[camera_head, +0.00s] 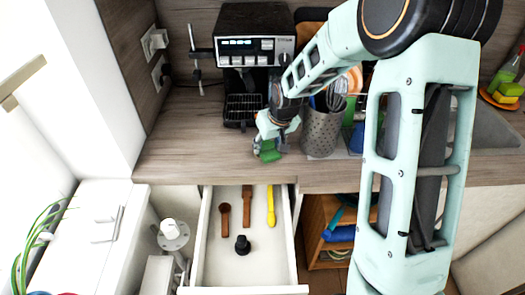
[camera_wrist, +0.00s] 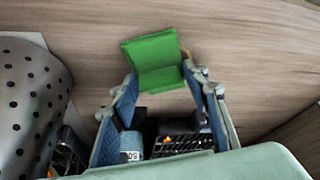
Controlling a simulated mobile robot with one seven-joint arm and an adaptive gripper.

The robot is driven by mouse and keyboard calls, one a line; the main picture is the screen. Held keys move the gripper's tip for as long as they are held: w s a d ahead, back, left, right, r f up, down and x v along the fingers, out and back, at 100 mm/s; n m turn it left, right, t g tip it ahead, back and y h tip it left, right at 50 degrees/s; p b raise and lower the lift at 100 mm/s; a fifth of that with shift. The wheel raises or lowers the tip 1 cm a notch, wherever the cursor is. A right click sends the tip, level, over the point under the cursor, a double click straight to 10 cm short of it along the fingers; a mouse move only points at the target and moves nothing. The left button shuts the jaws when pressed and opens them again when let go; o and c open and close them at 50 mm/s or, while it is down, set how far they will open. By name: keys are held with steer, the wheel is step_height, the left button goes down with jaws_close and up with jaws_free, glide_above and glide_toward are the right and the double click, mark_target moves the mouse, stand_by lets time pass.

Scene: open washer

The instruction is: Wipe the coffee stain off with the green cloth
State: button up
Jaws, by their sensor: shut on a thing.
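My gripper (camera_head: 270,143) is low over the wooden counter, in front of the coffee machine, and is shut on the green cloth (camera_head: 269,154). In the wrist view the cloth (camera_wrist: 152,50) is folded between my two fingertips (camera_wrist: 160,77), with its upper part sticking out beyond them. I cannot tell whether the cloth touches the counter. No coffee stain can be made out in either view; the cloth and gripper may cover it. A small brownish spot shows beside a fingertip in the wrist view, too unclear to name.
The coffee machine (camera_head: 254,50) stands behind my gripper. A perforated metal utensil holder (camera_head: 320,132) is close on the right. An open drawer (camera_head: 250,262) with utensils juts out below the counter (camera_head: 185,150). The counter left of my gripper is clear.

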steer(key=shift+s+d+f, duration=0.1)
steer(key=shift+f, duration=0.1)
steer(key=shift+a+b, duration=0.3)
steer(key=shift+b, duration=0.05)
steer(key=shift+a+r+b, duration=0.1)
steer(key=shift+a+b, duration=0.5)
steer(key=shift+a, duration=0.9)
steer(key=shift+r, duration=0.1)
steer(key=shift+r+p, duration=0.55)
steer(key=shift+r, duration=0.3)
steer(key=o, duration=1)
steer(key=c, duration=1)
step_height(320, 180, up, 7)
steer(key=p, duration=0.4)
